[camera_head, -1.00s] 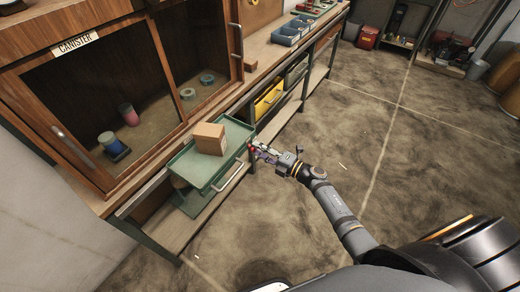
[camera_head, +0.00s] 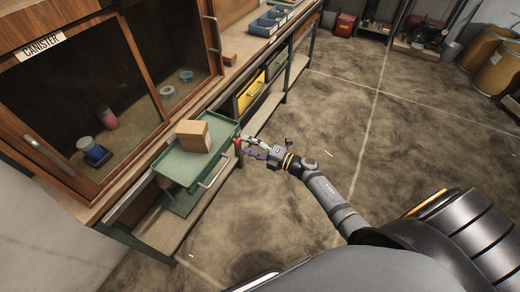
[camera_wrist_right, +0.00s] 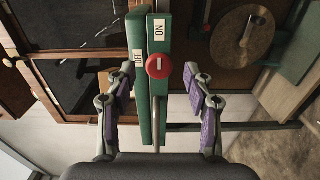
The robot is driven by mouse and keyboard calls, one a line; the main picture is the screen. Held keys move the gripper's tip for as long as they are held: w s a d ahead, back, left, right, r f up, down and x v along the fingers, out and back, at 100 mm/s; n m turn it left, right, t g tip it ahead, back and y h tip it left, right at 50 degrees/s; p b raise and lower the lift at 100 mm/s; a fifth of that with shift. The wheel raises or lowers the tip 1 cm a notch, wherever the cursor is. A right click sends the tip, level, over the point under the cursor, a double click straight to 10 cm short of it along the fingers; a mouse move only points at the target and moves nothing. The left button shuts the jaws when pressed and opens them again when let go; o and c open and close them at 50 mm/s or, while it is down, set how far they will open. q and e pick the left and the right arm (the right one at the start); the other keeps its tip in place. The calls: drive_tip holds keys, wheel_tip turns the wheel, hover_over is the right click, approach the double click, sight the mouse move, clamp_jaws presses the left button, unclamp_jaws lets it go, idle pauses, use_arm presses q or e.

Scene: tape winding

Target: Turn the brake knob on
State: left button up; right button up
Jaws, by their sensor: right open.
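The red brake knob (camera_wrist_right: 159,66) sits on a narrow green post (camera_wrist_right: 145,120) in the right wrist view, with an OFF label (camera_wrist_right: 138,56) to its left and an ON label (camera_wrist_right: 158,28) above it. A short white mark on the knob looks upright. In the head view the knob (camera_head: 238,143) shows beside the green drawer tray's front. My right gripper (camera_wrist_right: 160,77) is open, its purple-padded fingers on either side of the knob, apart from it. It also shows in the head view (camera_head: 247,147), just right of the knob. My left gripper is out of view.
A cardboard box (camera_head: 193,136) sits on the pulled-out green tray (camera_head: 176,168). A tray handle (camera_head: 214,173) juts out near the gripper. A yellow drawer (camera_head: 250,92) and blue bins (camera_head: 265,26) are farther along the bench.

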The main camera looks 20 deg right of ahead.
drive_tip(key=v, duration=1)
drive_tip(key=shift+s+d, duration=0.15)
drive_tip(key=shift+d, duration=0.05)
drive_tip(key=s+d+f+m+g+h+p, duration=0.1)
drive_tip(key=s+d+f+m+h, duration=0.3)
drive_tip(key=f, duration=0.4)
drive_tip(key=s+d+f+m+g+h+p, duration=0.1)
drive_tip(key=s+d+f+m+h, duration=0.15)
drive_tip(key=f+m, duration=0.45)
drive_tip(key=s+d+f+m+g+h+p, duration=0.1)
drive_tip(key=s+d+f+m+h+p, duration=0.15)
drive_tip(key=s+f+m+h, duration=0.4)
drive_tip(key=s+a+f+m+g, duration=0.2)
drive_tip(key=s+f, duration=0.3)
drive_tip(key=s, duration=0.3)
drive_tip(key=s+a+f+m+g+p, duration=0.1)
drive_tip(key=s+a+f+m+g, duration=0.1)
drive_tip(key=s, duration=0.6)
drive_tip(key=s+a+f+m+g+y, duration=0.1)
drive_tip(key=s+a+f+m+g, duration=0.1)
drive_tip(key=s+f+g, duration=0.4)
drive_tip(key=s+f+m, duration=0.1)
drive_tip(key=s, duration=0.1)
drive_tip(key=shift+s+a+f+m, duration=0.3)
drive_tip(key=shift+a+f+m, duration=0.05)
drive_tip(key=shift+f, duration=0.05)
